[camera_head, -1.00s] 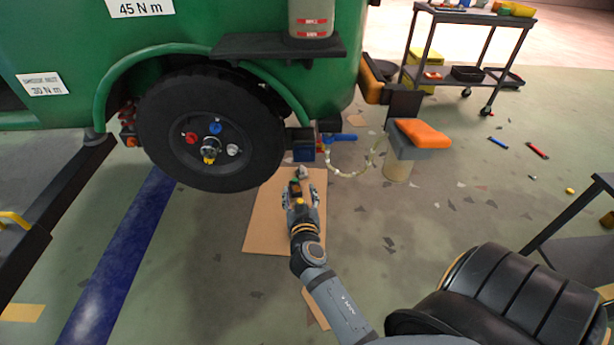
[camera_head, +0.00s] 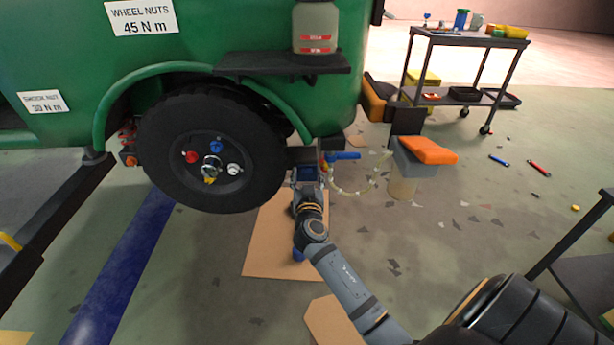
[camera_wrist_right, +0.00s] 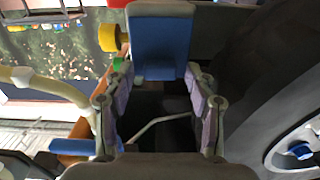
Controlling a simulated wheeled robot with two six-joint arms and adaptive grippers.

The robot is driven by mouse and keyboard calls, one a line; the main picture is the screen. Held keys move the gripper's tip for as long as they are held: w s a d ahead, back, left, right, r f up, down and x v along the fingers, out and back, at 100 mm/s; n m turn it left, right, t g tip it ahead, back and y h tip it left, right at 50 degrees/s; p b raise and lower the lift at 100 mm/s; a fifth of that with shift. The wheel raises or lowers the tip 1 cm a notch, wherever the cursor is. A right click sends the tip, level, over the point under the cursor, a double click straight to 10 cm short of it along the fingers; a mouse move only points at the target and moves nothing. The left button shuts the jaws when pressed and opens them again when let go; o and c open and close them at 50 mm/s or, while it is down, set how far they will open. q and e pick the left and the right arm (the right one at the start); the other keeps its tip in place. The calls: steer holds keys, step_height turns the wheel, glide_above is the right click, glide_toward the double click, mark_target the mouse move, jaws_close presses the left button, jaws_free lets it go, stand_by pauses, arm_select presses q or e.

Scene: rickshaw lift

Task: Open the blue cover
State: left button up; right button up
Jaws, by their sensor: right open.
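The blue cover (camera_head: 306,174) is a small blue box-shaped part low on the green vehicle, just right of the wheel. In the right wrist view it is a blue panel with a pale edge (camera_wrist_right: 162,45), straight ahead. My right gripper (camera_head: 308,188) is directly in front of and below it in the head view, hiding part of it. In the wrist view the open right fingers (camera_wrist_right: 158,82) stand left and right of the panel's lower edge. Nothing is held between them; contact with the cover cannot be told. My left gripper is not in view.
The black wheel (camera_head: 212,150) is close on the left of the cover. A blue lever (camera_head: 346,156) and a pale hose (camera_head: 352,190) are on the right. Cardboard (camera_head: 262,250) lies on the floor below. A tool cart (camera_head: 468,40) stands at the back right.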

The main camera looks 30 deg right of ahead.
jaws_close()
stand_by(0.4)
